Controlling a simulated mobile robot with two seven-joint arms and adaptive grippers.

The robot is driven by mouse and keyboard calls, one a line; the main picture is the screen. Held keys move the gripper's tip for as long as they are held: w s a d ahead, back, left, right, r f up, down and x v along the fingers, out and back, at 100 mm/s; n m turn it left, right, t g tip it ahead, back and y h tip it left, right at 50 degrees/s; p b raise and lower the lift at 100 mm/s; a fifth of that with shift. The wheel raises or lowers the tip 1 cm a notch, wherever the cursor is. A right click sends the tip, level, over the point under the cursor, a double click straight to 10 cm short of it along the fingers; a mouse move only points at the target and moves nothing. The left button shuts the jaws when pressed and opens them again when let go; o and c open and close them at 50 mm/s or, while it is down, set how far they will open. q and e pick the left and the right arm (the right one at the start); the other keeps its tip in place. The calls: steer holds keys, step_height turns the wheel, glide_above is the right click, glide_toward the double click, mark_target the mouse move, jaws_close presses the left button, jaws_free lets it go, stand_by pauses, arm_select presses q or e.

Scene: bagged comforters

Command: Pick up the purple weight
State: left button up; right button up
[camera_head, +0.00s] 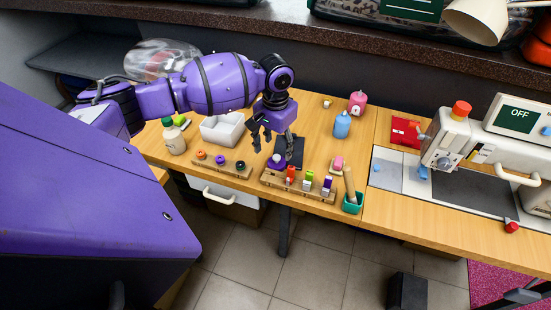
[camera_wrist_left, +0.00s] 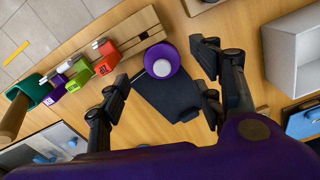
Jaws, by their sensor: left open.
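A round purple weight with a pale knob (camera_head: 276,161) stands at the left end of a wooden rack (camera_head: 314,193); it also shows in the left wrist view (camera_wrist_left: 162,61). A small purple block (camera_head: 327,185) stands in the same rack, beside a green block (camera_head: 308,181) and an orange-red block (camera_head: 291,174). My left gripper (camera_head: 273,147) is open and empty, just above the round weight. In the left wrist view the weight shows between its spread fingers, and I see no contact. My right gripper is not in view.
A dark pad (camera_wrist_left: 165,95) lies beside the rack. A white bin (camera_head: 222,129), a cream bottle (camera_head: 173,136) and a second rack (camera_head: 222,165) stand to the left. A green cup (camera_head: 352,203) and a blue bottle (camera_head: 342,125) stand to the right, near a sewing machine (camera_head: 452,137).

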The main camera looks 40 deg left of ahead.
mark_target(278, 157)
arm_select(q)
steer(key=f, duration=0.4)
steer(key=w+f, duration=0.1)
steer(key=f, duration=0.1)
steer(key=shift+d, duration=0.2)
steer(key=c, duration=1.3)
